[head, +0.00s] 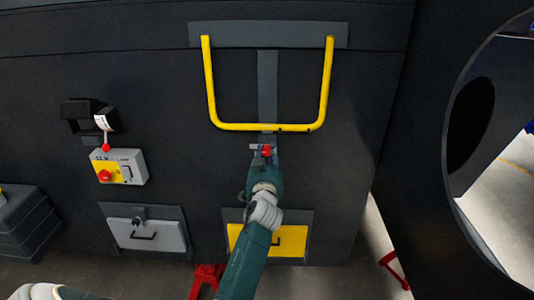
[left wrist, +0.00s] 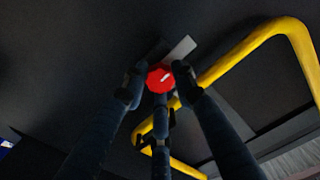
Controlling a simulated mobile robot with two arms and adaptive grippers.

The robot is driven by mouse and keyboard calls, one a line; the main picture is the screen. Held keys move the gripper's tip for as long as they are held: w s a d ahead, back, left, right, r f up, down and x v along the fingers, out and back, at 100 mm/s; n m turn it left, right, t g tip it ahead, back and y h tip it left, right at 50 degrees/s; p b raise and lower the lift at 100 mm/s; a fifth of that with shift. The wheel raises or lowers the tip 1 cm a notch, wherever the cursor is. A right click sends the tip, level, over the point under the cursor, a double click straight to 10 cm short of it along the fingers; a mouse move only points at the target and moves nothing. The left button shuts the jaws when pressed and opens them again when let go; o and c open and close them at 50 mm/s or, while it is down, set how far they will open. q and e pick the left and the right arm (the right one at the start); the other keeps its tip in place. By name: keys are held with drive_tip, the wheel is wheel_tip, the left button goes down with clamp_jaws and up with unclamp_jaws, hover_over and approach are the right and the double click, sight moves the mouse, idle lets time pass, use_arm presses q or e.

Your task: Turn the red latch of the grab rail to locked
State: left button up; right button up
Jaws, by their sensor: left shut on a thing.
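The yellow grab rail (head: 209,85) is a U-shaped bar hanging on the dark chassis panel in the head view. The small red latch (head: 266,151) sits just below the rail's lower bar, on a grey strip. In the left wrist view the red latch (left wrist: 159,77) is a faceted knob with a white mark, beside the yellow rail (left wrist: 240,55). My left gripper (head: 262,158) reaches up from below. Its fingers (left wrist: 160,86) are closed around the red latch, with fingertips on both sides and one below. My right gripper is out of view.
Below are a grey hatch (head: 165,236) and a yellow hatch (head: 292,241), the latter partly behind my arm. A dark panel with a round opening stands at right.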

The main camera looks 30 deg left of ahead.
use_arm(q)
drive_tip(key=shift+r+m, duration=0.35)
drive_tip(key=shift+m, duration=0.05)
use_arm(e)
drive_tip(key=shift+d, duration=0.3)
use_arm(q)
drive_tip(key=shift+m, duration=1)
drive_tip(key=m, duration=0.5)
drive_tip(key=shift+w+d+r, duration=0.1)
drive_tip(key=shift+r, duration=0.05)
drive_tip(key=m+p, duration=0.1)
drive_tip(key=m, duration=0.2)
drive_tip(key=m+p, duration=0.1)
drive_tip(key=m, duration=0.2)
drive_tip(key=shift+m, duration=0.4)
drive_tip(key=shift+d+f+m+p, duration=0.15)
drive_tip(key=shift+m+p, duration=0.1)
drive_tip(key=shift+m, duration=0.55)
drive_tip(key=shift+a+f+m+p, duration=0.1)
drive_tip(key=shift+m+p, duration=0.1)
drive_tip(key=shift+m, duration=0.6)
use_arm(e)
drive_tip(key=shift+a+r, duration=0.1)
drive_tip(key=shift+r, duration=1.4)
use_arm(q)
drive_tip(key=shift+d+f, duration=0.1)
drive_tip(key=shift+f, duration=0.1)
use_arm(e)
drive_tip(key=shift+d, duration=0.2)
